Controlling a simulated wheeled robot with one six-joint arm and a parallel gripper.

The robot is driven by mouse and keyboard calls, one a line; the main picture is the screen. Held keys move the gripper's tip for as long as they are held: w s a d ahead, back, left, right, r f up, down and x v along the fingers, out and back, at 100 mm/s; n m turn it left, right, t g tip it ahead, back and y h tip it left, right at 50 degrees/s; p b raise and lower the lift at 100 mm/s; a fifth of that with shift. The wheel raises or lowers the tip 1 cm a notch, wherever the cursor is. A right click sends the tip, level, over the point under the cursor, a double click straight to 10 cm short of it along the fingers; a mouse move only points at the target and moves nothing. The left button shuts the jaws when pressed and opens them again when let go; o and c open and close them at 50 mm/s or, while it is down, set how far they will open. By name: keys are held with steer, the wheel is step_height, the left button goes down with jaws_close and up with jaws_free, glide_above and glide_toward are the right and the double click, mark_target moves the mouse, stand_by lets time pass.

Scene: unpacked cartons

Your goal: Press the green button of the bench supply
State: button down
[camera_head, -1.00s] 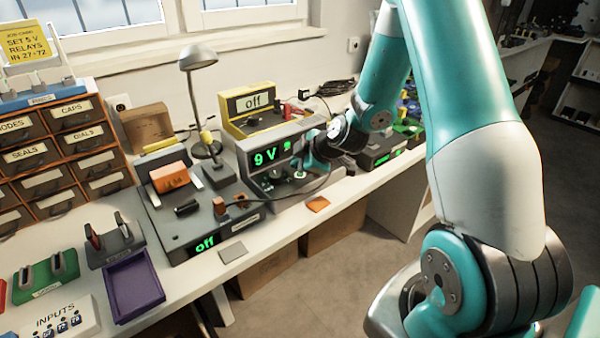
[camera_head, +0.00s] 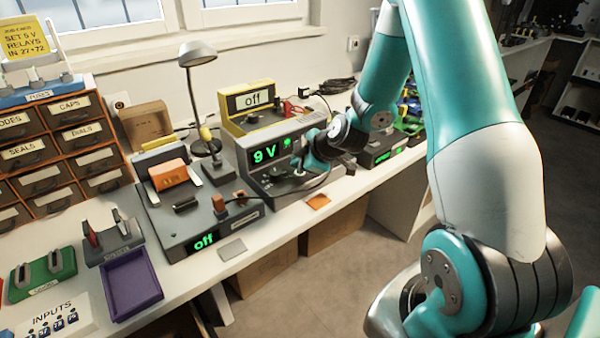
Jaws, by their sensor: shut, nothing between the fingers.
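The bench supply (camera_head: 245,172) is a grey box on the bench with a display (camera_head: 265,154) reading "9 V" in green. A round green light (camera_head: 287,143) glows beside the reading. My gripper (camera_head: 299,171) is shut and empty, reaching in from the right, with its tips at the lower right of the supply's front. The tips cover the place where the green button showed. Whether they touch the button is too small to tell.
A yellow meter (camera_head: 250,100) reading "off" stands on the supply. A grey unit (camera_head: 165,225) also reading "off" is at left, with a lamp (camera_head: 198,55) behind it. An orange pad (camera_head: 317,201) lies near the bench edge. Another device (camera_head: 375,158) stands to the right.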

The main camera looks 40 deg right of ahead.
stand_by(0.8)
steer(key=shift+r, duration=0.4)
steer(key=shift+r, duration=0.1)
step_height(320, 180, up, 6)
steer(key=p, duration=0.4)
stand_by(1.8)
